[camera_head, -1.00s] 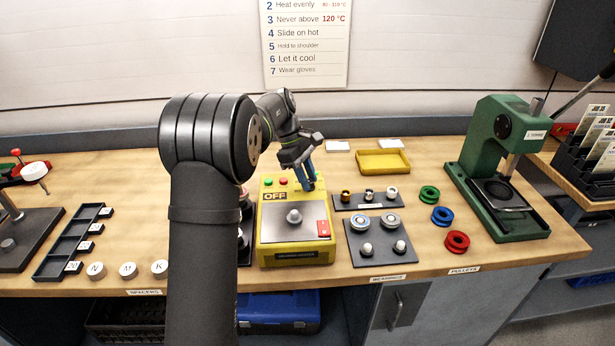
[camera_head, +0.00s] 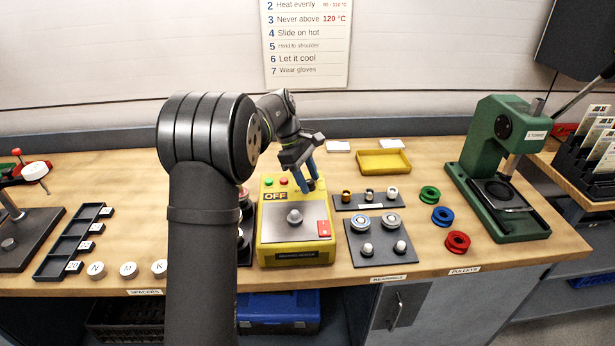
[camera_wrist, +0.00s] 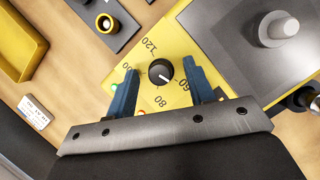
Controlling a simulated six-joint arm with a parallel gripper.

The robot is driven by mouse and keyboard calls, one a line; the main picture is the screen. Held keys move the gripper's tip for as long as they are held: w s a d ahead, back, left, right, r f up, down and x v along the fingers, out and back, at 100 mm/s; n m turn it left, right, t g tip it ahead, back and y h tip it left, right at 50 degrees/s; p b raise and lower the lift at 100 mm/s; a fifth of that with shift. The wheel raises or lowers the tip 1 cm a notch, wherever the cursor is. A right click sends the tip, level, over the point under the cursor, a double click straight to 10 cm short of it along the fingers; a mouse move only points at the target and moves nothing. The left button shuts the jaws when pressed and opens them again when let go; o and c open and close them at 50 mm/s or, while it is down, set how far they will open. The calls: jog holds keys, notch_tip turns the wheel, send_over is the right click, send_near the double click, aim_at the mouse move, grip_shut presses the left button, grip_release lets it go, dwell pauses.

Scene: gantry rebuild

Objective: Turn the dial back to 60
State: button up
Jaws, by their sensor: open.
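The black dial (camera_wrist: 158,68) sits on the yellow top of the heater (camera_head: 265,235). In the wrist view its white mark points to the lower right, close to the printed 60 and slightly to its 80 side. The numbers 80, 100 and 120 also show around it. My gripper (camera_wrist: 161,82) is open, with one blue finger on each side of the dial and a visible gap to each. In the head view my gripper (camera_head: 309,184) is over the heater's back right corner and partly hides the dial. The heater's display (camera_head: 275,196) reads OFF.
A grey plate with a pale knob (camera_head: 294,217) and a red switch (camera_head: 323,228) are on the heater. Bearing trays (camera_head: 382,256) stand right of it. A yellow tray (camera_head: 384,173) lies behind. Coloured pulleys (camera_head: 457,243) and a green press (camera_head: 496,150) are farther right.

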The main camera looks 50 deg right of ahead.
jog(key=shift+r, duration=0.15)
jog(key=v, duration=1.7)
jog(key=x, duration=1.7)
